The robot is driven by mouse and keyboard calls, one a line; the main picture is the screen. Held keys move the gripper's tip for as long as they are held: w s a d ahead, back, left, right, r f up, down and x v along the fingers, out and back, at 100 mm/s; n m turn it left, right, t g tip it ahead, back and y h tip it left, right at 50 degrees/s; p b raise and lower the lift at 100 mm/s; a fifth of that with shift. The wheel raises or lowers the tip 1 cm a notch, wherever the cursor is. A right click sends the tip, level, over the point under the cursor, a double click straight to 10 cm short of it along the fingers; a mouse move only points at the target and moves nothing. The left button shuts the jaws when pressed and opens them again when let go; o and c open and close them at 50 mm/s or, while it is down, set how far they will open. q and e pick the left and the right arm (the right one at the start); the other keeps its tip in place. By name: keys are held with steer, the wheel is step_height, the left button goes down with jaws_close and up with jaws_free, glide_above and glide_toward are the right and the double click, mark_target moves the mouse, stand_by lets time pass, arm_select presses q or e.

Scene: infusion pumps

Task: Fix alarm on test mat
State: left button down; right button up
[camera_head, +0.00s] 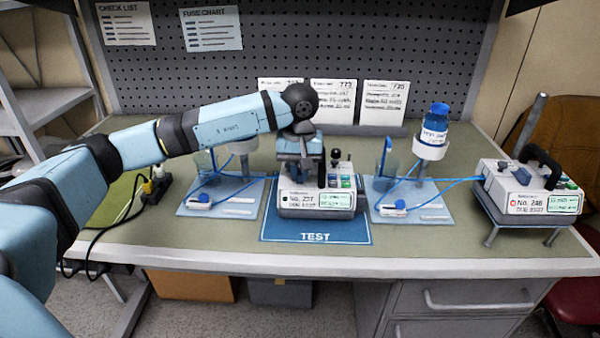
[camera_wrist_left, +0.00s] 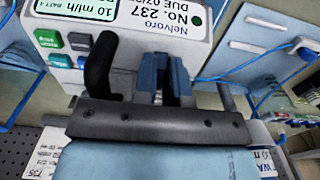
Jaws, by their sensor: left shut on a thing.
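The pump No. 237 (camera_head: 318,203) is over the blue TEST mat (camera_head: 315,237), upright, label side to the front; I cannot tell whether it fully rests there. A dark green dot shows by its number. My left gripper (camera_head: 312,165) reaches down from above onto its top. In the left wrist view, the gripper (camera_wrist_left: 172,80) is shut at the pump's black handle (camera_wrist_left: 100,65); the grip itself is mostly hidden. A second pump, No. 248 (camera_head: 540,203), with a red ring mark, stands on a small stand at the right. My right gripper is out of view.
Pale blue trays with tubing and clamps lie left (camera_head: 188,208) and right (camera_head: 380,213) of the mat. A power strip (camera_head: 156,187) with black cords is at the left. Cards stand at the back. The front bench strip is clear.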

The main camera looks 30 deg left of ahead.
mark_target(299, 173)
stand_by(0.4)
arm_select(q)
steer(key=c, duration=1.2)
jaws_free()
step_height(299, 173, up, 14)
steer(key=shift+f+p, duration=0.1)
steer(key=shift+p, duration=0.4)
